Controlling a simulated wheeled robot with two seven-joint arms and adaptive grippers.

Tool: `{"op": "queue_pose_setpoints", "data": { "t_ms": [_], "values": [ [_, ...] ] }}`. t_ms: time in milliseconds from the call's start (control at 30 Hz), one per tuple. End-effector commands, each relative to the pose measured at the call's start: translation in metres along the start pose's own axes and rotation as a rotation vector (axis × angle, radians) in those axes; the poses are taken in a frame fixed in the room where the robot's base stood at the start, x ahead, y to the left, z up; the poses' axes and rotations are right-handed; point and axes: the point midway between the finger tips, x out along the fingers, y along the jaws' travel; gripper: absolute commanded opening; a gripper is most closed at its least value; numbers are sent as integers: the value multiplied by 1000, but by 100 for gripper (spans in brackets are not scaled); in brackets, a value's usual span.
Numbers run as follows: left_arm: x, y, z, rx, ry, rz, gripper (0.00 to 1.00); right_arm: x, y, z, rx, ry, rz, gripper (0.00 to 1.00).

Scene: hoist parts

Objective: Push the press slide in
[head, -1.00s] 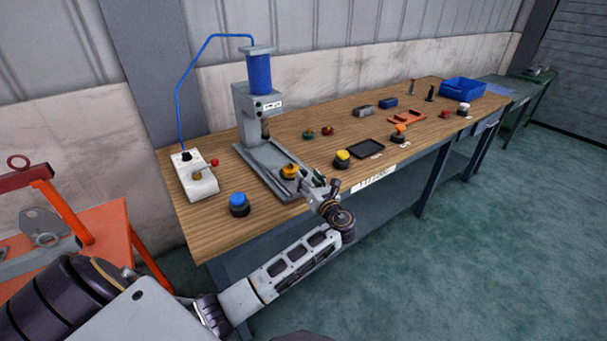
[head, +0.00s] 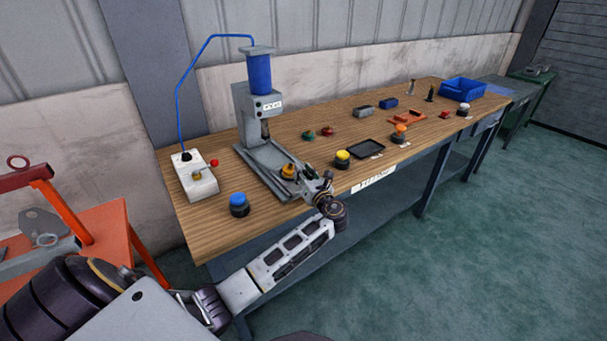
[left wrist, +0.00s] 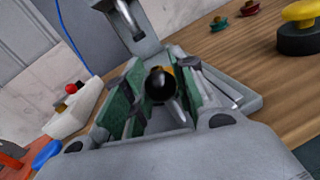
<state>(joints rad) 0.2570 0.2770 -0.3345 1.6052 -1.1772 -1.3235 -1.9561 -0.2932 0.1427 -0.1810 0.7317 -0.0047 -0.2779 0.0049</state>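The press (head: 252,105) is grey with a blue cylinder on top and stands on the wooden bench. Its slide (head: 265,160) lies in the grey base, with a yellow-orange part (head: 288,171) near the front end. My left gripper (head: 308,174) is at the front end of the slide, close to the yellow part. In the left wrist view, its green-padded fingers (left wrist: 155,98) are apart, one on each side of a black round knob (left wrist: 160,84). Gaps show beside the knob, and the fingers partly hide the slide. My right gripper is out of view.
A yellow button (head: 342,159) and a black tray (head: 367,149) are to the right. An orange trolley (head: 90,235) stands left of the bench.

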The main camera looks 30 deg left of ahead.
Motion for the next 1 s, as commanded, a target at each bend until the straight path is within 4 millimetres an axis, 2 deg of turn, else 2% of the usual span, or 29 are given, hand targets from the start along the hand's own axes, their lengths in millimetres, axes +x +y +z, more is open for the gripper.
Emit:
{"op": "queue_pose_setpoints", "data": {
  "t_ms": [33,133,167,567,767,900,1000],
  "values": [
    [0,0,0,0,0,0,14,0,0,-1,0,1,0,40],
    [0,0,0,0,0,-1,1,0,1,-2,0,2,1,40],
    [0,0,0,0,0,-1,0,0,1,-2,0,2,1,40],
    [7,2,0,0,0,0,0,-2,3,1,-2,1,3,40],
    [29,7,1,2,-1,2,0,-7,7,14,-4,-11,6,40],
    [54,12,1,2,-1,3,0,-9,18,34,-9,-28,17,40],
    [75,16,0,2,-2,4,0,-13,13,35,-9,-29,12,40]
  ]
}}
